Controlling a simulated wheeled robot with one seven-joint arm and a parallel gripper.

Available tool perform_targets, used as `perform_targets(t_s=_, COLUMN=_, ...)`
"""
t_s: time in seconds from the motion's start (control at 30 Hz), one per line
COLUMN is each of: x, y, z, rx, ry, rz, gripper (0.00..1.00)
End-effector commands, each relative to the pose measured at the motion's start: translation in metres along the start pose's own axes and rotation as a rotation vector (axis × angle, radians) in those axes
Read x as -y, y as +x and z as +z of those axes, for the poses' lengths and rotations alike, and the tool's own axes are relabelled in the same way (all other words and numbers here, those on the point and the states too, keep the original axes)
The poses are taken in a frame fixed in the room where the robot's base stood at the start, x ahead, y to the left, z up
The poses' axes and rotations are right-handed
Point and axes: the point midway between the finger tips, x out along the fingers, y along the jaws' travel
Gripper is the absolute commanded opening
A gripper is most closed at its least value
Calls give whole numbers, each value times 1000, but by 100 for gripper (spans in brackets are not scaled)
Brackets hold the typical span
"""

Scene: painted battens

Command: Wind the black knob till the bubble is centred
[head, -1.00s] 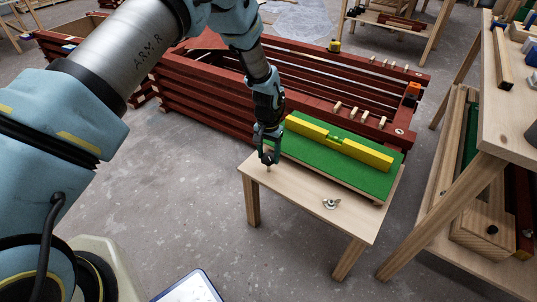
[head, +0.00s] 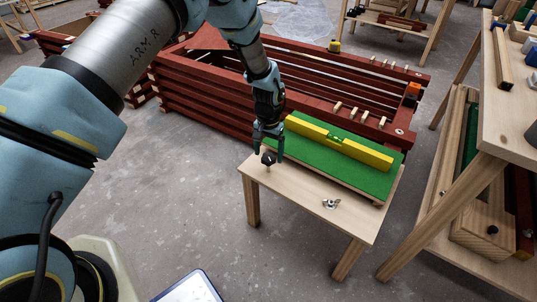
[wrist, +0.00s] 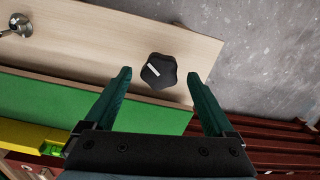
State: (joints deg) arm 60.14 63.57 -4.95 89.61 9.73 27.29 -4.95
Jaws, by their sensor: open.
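The black knob (head: 268,159) stands on the wooden bench (head: 300,188) near its left corner. In the wrist view the knob (wrist: 159,71) is lobed, with a white mark pointing to its upper left. My gripper (head: 267,149) is open just above and behind the knob. In the wrist view its fingertips (wrist: 159,75) lie either side of the knob, apart from it. The yellow spirit level (head: 350,150) lies on the green board (head: 345,172). Its green vial (head: 335,138) shows, but the bubble is too small to read.
A metal wing nut (head: 330,203) sits on the bench to the right of the knob. Stacked red battens (head: 205,95) stand behind the bench. A wooden workbench (head: 492,150) is at the right.

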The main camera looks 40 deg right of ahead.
Motion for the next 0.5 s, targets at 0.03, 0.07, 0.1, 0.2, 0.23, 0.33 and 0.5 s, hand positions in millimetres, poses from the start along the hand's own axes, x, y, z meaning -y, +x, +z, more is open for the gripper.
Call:
perform_targets(t_s=0.03, x=0, y=-10, z=-1, rx=-3, ry=0, rz=0, gripper=89)
perform_targets(t_s=0.07, x=0, y=-16, z=-1, rx=-4, ry=0, rz=0, gripper=89)
perform_targets(t_s=0.1, x=0, y=-24, z=-1, rx=-5, ry=-1, rz=0, gripper=89)
perform_targets(t_s=0.2, x=0, y=-44, z=-1, rx=-4, ry=-1, rz=0, gripper=89)
perform_targets(t_s=0.23, x=0, y=-50, z=-1, rx=-5, ry=-1, rz=0, gripper=89)
perform_targets(t_s=0.33, x=0, y=-68, z=-1, rx=-3, ry=-1, rz=0, gripper=89)
perform_targets(t_s=0.5, x=0, y=-89, z=0, rx=-1, ry=0, rz=0, gripper=89)
